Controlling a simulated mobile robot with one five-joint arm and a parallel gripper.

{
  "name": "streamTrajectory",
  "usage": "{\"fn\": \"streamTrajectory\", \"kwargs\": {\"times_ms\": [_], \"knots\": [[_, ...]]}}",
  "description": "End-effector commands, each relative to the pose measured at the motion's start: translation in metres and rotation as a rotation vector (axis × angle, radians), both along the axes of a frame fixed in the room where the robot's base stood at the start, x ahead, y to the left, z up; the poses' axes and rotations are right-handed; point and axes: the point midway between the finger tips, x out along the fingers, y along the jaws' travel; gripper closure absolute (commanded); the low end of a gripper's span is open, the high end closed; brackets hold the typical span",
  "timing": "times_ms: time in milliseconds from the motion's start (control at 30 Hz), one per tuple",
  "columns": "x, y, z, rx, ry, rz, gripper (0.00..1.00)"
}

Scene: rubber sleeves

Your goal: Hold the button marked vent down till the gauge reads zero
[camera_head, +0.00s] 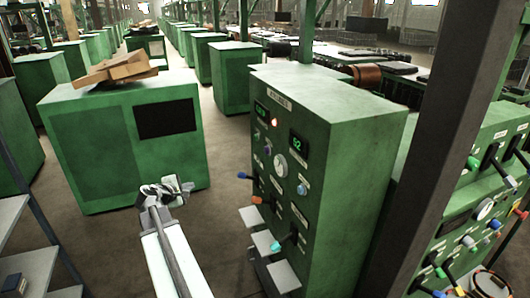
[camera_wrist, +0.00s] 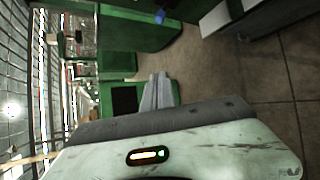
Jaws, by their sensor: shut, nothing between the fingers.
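A green control cabinet (camera_head: 345,130) stands right of centre in the head view. Its front carries a round white gauge (camera_head: 281,165), whose needle is too small to read. A lit display (camera_head: 298,145) seems to show 62; another display (camera_head: 262,112) is unclear. Several knobs, levers and buttons have small labels, and I cannot tell which is marked vent. One is a round blue control (camera_head: 302,189). My gripper (camera_head: 180,187) is shut and empty, left of the panel and apart from it. Its closed fingers (camera_wrist: 158,92) show in the wrist view.
A blue-tipped lever (camera_head: 243,175) and a teal-tipped lever (camera_head: 276,246) stick out from the panel. Pale shelves (camera_head: 284,277) jut out low. A dark post (camera_head: 430,150) stands right. A green cabinet (camera_head: 90,150) with cardboard on top stands left. Floor between is clear.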

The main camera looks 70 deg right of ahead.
Motion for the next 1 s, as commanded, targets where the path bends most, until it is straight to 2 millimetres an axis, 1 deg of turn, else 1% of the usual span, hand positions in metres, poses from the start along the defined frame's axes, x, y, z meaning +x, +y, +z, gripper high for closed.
{"fn": "streamTrajectory", "kwargs": {"times_ms": [33,67,100,200,300,333,400,500,833,1000], "knots": [[-0.021,-0.029,0.009,-0.051,0.060,0.000,1.00],[-0.034,-0.044,0.016,-0.083,0.102,0.005,1.00],[-0.050,-0.063,0.024,-0.121,0.158,0.011,1.00],[-0.087,-0.101,0.044,-0.202,0.298,0.026,1.00],[-0.116,-0.127,0.057,-0.255,0.411,0.036,1.00],[-0.122,-0.132,0.060,-0.267,0.436,0.039,1.00],[-0.133,-0.141,0.065,-0.284,0.481,0.044,1.00],[-0.140,-0.146,0.068,-0.294,0.511,0.048,1.00],[-0.140,-0.146,0.068,-0.294,0.511,0.049,1.00],[-0.150,-0.155,0.068,-0.294,0.509,0.048,1.00]]}}
